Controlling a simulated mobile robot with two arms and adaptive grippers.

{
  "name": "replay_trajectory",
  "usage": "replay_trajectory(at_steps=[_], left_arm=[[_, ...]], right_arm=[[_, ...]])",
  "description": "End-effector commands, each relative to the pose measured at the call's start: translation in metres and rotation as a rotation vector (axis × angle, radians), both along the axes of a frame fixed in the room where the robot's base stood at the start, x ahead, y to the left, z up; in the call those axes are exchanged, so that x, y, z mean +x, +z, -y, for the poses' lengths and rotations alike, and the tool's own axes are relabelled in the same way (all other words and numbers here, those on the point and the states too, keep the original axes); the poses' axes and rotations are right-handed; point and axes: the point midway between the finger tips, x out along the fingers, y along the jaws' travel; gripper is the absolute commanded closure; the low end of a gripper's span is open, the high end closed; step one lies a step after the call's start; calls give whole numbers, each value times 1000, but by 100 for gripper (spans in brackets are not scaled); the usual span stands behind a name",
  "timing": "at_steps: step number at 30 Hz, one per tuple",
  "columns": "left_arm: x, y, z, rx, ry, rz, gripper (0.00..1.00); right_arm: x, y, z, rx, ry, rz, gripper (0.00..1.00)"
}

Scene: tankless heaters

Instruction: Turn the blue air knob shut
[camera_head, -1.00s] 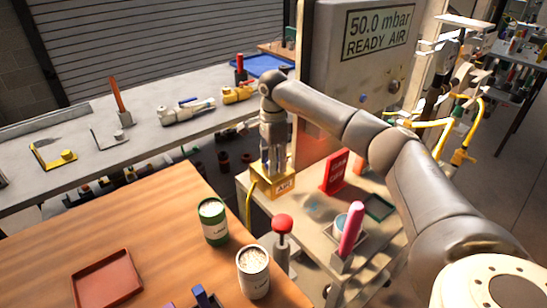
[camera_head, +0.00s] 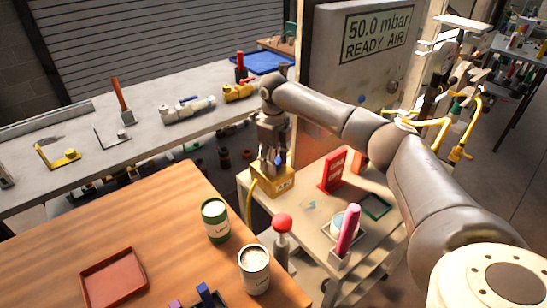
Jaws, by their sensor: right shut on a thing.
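The blue air knob (camera_head: 278,160) shows as a small blue patch on top of a yellow box (camera_head: 272,183) at the near left corner of the cart. My right gripper (camera_head: 273,163) points down over the box, with its fingers around the knob and shut on it. The fingers hide most of the knob, so its exact angle cannot be told. A screen (camera_head: 377,35) on the grey panel behind reads "50.0 mbar READY AIR". My left gripper is not in view.
A red sign (camera_head: 334,171) and a pink-handled tool (camera_head: 347,231) stand on the cart right of the box. A yellow hose (camera_head: 249,205) hangs from the box.

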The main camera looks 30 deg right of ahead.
Motion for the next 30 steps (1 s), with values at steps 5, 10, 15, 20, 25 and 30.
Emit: replay_trajectory(at_steps=[5,10,15,20,25,30], left_arm=[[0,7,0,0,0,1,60],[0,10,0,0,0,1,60],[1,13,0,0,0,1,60],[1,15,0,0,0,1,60],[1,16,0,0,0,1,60],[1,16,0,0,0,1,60]], right_arm=[[1,2,0,-1,-164,3,82],[1,2,0,-2,-301,1,82],[1,2,1,-1,-410,2,82],[1,1,1,-2,-479,4,82],[1,1,1,-2,-520,4,82],[1,1,1,-2,-534,4,82]])
